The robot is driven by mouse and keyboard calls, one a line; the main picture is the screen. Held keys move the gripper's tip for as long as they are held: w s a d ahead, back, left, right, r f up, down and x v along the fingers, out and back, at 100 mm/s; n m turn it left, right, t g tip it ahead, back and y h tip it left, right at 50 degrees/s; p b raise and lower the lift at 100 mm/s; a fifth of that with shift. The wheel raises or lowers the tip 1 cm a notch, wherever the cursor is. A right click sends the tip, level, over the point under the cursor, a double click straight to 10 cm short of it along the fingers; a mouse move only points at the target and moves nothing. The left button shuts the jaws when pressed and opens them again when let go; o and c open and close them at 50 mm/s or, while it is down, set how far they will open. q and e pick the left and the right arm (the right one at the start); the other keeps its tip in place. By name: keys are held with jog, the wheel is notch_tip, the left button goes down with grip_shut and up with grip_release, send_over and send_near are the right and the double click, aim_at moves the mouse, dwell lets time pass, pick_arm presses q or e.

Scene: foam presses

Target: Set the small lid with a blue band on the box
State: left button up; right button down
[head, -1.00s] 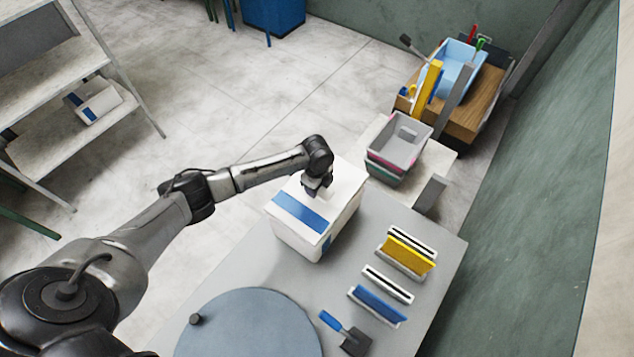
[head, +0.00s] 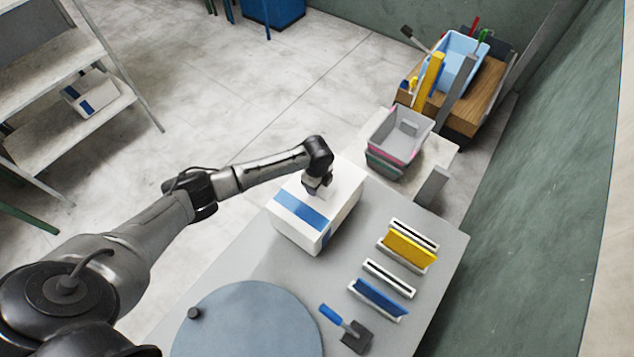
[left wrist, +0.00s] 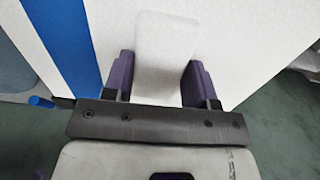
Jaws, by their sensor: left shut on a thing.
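The white lid with a blue band (head: 300,209) lies over the white box (head: 297,236) on the grey table, its edges lined up with the box walls. I cannot see a gap between them, and the far side is hidden. My left gripper (head: 315,190) is above the lid, pointing down. In the left wrist view my left gripper (left wrist: 160,75) has its purple fingers on both sides of a white upright grip (left wrist: 165,50) on the lid (left wrist: 240,35). The blue band runs along the left there. My right gripper is not in view.
A round blue-grey disc (head: 248,325), a blue-handled scraper (head: 346,328) and slotted holders with a yellow plate (head: 409,249) and a blue plate (head: 378,299) share the table. Stacked bins (head: 398,140) stand behind. Another blue-banded white item (head: 90,92) is on the left shelf.

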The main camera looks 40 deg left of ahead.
pick_arm(q)
jog(key=o, duration=1)
jog(key=shift+r, duration=0.1)
notch_tip(320, 180, up, 14)
jog(key=shift+b, duration=0.4)
jog(key=shift+f, duration=0.2)
